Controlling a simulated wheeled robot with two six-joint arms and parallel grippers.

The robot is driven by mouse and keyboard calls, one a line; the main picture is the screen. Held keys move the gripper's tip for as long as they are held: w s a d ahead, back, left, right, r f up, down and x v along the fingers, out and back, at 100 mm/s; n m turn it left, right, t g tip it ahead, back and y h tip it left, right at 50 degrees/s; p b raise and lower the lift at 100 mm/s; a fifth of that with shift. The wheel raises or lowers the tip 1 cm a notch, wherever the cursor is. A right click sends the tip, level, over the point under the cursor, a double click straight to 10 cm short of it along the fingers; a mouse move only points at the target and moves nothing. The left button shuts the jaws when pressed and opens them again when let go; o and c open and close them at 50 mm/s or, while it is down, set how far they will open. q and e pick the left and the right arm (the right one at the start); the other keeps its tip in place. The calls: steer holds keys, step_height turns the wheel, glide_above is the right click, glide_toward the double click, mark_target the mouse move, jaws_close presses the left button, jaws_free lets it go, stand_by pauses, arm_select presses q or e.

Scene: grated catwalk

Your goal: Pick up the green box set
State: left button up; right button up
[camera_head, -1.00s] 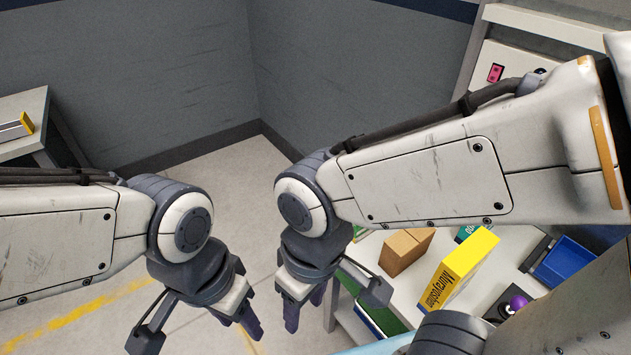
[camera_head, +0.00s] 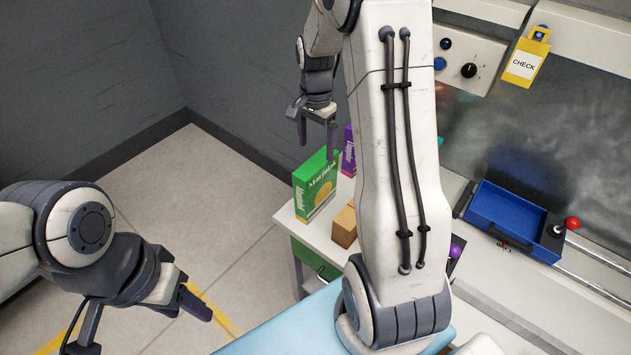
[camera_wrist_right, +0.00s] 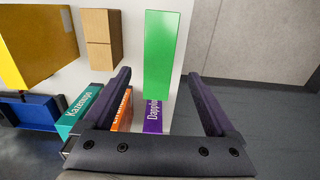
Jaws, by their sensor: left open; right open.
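The green box (camera_head: 316,184) stands upright at the left end of the white counter in the head view, with an orange picture on its front. In the right wrist view the green box (camera_wrist_right: 162,50) shows its plain green top between my open fingers. My right gripper (camera_head: 317,140) is open and empty above and behind the green box, fingers pointing down. I cannot tell its exact height over the box. My left gripper (camera_head: 140,328) is open and empty at lower left, over the floor and away from the counter.
A purple box (camera_wrist_right: 152,117) stands close to the green one; an orange box (camera_wrist_right: 122,112) and a teal box (camera_wrist_right: 80,112) are nearby. A brown carton (camera_head: 344,226) and a yellow box (camera_wrist_right: 38,42) share the counter. A blue tray (camera_head: 512,222) lies to the right. My right arm hides part of the counter.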

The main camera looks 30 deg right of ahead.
mark_target(316, 162)
step_height(316, 162, down, 4)
steer(key=shift+r, duration=0.1)
steer(key=f+p, duration=0.1)
steer(key=f, duration=0.1)
steer(key=f+p, duration=0.1)
steer(key=f, duration=0.1)
steer(key=shift+s+f, duration=0.2)
steer(key=shift+f, duration=0.55)
jaws_close()
